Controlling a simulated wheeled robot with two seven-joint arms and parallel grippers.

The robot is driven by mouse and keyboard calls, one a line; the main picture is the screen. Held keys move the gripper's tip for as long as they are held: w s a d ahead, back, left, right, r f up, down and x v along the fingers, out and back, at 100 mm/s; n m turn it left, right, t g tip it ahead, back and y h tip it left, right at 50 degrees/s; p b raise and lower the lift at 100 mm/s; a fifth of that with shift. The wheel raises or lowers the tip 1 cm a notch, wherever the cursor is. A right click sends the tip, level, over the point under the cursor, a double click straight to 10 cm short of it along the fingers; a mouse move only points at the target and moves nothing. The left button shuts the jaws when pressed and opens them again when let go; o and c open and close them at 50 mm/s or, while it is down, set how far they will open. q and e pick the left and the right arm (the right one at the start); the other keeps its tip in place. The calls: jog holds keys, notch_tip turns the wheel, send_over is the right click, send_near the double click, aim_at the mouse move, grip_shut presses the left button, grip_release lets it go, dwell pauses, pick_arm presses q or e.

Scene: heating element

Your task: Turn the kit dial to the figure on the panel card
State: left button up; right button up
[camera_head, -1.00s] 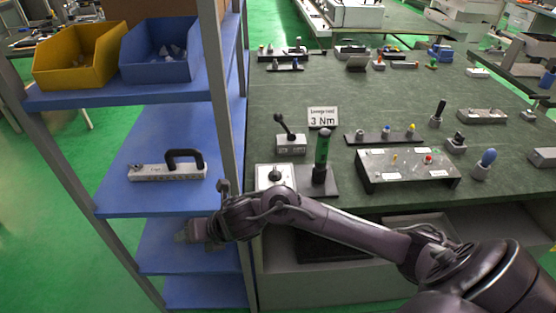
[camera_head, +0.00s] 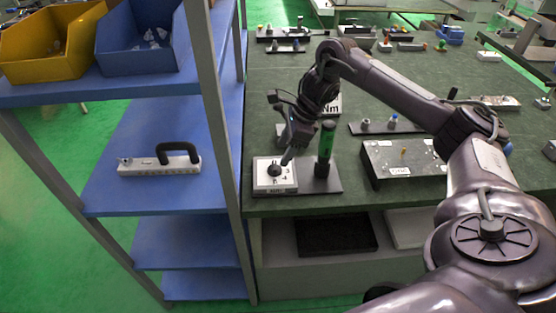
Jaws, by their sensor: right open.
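The kit dial is a black knob (camera_head: 274,170) on a white marked plate (camera_head: 262,183), set on a box at the near left of the green bench. My right gripper (camera_head: 287,158) is open, pointing down just above and behind the knob. I cannot tell whether a fingertip touches it. The panel card (camera_head: 333,105) stands behind my right arm. Only its right part with "Nm" shows now; the earlier frame reads "3 Nm". My left gripper is out of view.
A green-handled upright tool (camera_head: 325,148) stands on a dark base close right of the dial. A grey panel box (camera_head: 380,178) is further right, partly under my arm. A blue shelf rack (camera_head: 110,195) with a post stands left of the bench.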

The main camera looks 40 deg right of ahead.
aim_at(276, 164)
jog(key=shift+x, duration=2.7)
jog(key=shift+w, duration=0.15)
jog(key=shift+d, duration=0.1)
jog(key=c, duration=1)
